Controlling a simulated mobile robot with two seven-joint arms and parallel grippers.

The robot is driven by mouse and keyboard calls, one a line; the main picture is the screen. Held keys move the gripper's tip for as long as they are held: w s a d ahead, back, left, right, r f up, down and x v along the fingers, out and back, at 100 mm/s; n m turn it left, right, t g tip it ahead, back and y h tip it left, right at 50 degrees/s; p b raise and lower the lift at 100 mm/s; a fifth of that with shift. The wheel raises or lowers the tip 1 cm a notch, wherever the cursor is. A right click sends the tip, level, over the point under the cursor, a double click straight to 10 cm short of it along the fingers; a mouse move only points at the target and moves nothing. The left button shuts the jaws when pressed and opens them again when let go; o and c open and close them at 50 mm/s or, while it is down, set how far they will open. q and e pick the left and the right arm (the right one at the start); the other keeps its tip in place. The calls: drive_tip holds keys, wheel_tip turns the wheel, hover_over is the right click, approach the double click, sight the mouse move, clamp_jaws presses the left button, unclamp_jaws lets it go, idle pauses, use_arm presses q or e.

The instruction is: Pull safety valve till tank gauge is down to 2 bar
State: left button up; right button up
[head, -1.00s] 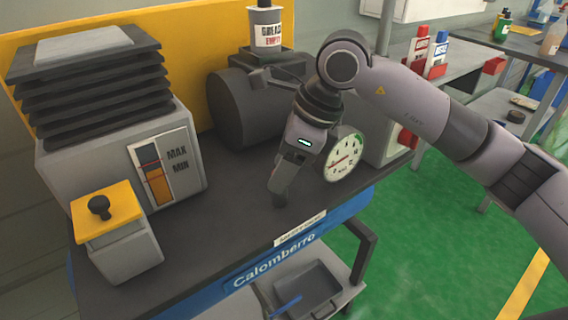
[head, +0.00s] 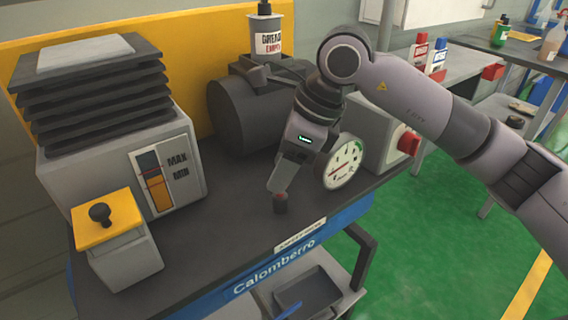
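A round white gauge (head: 347,160) with a green and red scale stands on the dark bench top, just right of my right gripper. Its reading is too small to make out, and its left edge is partly covered by my gripper. My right gripper (head: 279,190) reaches down over the bench in front of the dark tank (head: 240,114). I cannot tell whether the stub is gripped or is the safety valve. My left gripper is not in view.
A grey machine with black bellows (head: 88,75) and a MAX/MIN level window fills the left. A yellow-topped box with a black knob (head: 101,213) stands in front of it. A grey box with a red switch (head: 408,143) is behind the gauge. The front bench strip is clear.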

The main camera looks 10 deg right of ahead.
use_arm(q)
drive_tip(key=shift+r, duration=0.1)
use_arm(e)
drive_tip(key=v, duration=0.7)
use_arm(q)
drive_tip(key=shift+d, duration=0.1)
